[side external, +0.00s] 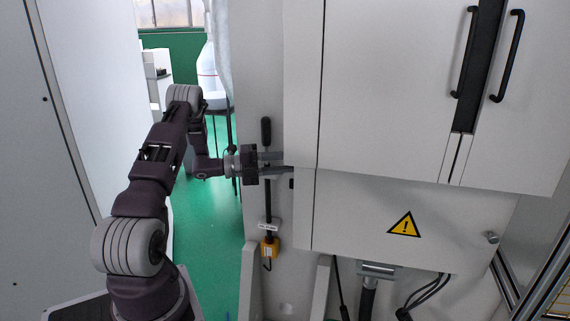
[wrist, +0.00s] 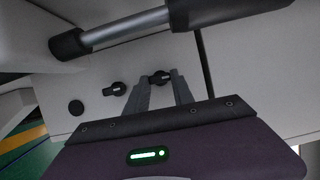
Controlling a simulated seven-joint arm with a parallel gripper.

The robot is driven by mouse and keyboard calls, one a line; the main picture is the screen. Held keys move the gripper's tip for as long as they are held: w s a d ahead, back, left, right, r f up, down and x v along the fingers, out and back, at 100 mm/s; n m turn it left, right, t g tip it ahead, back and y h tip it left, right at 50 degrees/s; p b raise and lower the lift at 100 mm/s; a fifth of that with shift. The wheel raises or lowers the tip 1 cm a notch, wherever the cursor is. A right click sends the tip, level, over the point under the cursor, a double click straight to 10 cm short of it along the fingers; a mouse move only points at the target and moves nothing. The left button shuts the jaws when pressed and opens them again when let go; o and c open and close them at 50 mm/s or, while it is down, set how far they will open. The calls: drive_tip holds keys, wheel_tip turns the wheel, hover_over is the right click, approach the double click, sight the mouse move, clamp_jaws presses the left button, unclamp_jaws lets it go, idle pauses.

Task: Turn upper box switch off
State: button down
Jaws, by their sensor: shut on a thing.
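In the wrist view, two dark rotary switches sit on the pale panel. One switch (wrist: 160,78) is between the tips of my gripper (wrist: 160,76), which is shut on it. The other switch (wrist: 115,89) is to its left, clear of the fingers. The floor shows at the lower left of this tilted view, so the gripped switch appears to be the upper one. In the side view, my gripper (side external: 287,162) reaches right to the edge of the white cabinet (side external: 400,90). The switches' faces are hidden there.
A round black button (wrist: 76,107) lies left of the switches. A thick metal bar with black ends (wrist: 130,28) crosses close above my fingers in the wrist view.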

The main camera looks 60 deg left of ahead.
idle(0.4)
drive_tip(key=c, duration=1.1)
unclamp_jaws()
drive_tip(key=v, duration=0.7)
